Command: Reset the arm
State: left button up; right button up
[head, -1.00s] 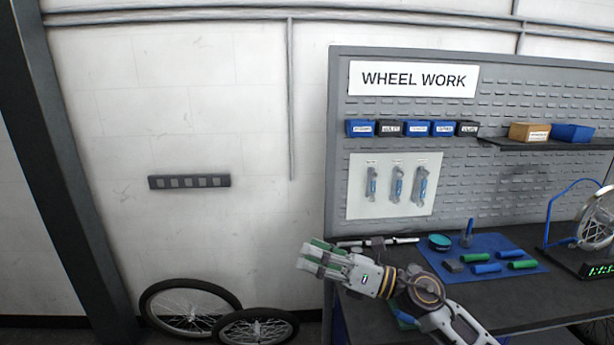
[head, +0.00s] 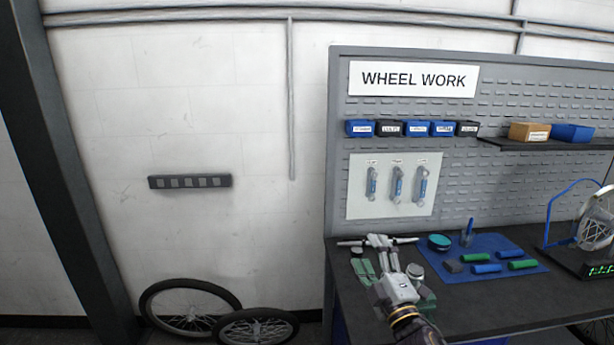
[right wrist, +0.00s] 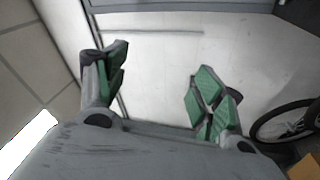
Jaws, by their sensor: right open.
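My right gripper (head: 383,264) is over the left end of the dark workbench (head: 460,312), with its fingers pointing away from me. In the right wrist view its two green-padded fingers (right wrist: 158,88) stand wide apart with nothing between them. Behind them are a pale wall and part of a bicycle wheel. My right forearm comes in from the bottom edge of the head view. My left gripper is not in view.
A blue mat (head: 488,245) holds several green and blue grips. A wheel in a stand (head: 597,225) is at the right. Two loose wheels (head: 190,306) lean by the wall.

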jog(key=s+d+f+m+g+h, duration=0.3)
jog(key=s+d+f+m+g, duration=0.15)
jog(key=f, duration=0.45)
jog(key=s+d+f+m+g+h, duration=0.3)
jog(key=f+m, duration=0.3)
jog(key=f, duration=0.3)
jog(key=s+f+m+g+y, duration=0.1)
jog(key=s+f+m+g, duration=0.1)
jog(key=s+f+g, duration=0.55)
jog(key=s+f+m+g+y, duration=0.1)
jog(key=s+f+m+g, duration=0.2)
jog(key=s, duration=0.8)
notch_tip(320, 180, down, 34)
jog(key=s, duration=0.3)
jog(key=s+d+f, duration=0.1)
jog(key=s+f, duration=0.9)
jog(key=s, duration=0.1)
jog(key=s+d+f+g, duration=0.1)
jog(key=s+d+f, duration=0.1)
jog(key=s+f, duration=0.8)
jog(key=shift+s+d+n+h, duration=0.25)
jog(key=shift+s+n+h, duration=0.05)
jog(key=shift+s+n, duration=0.2)
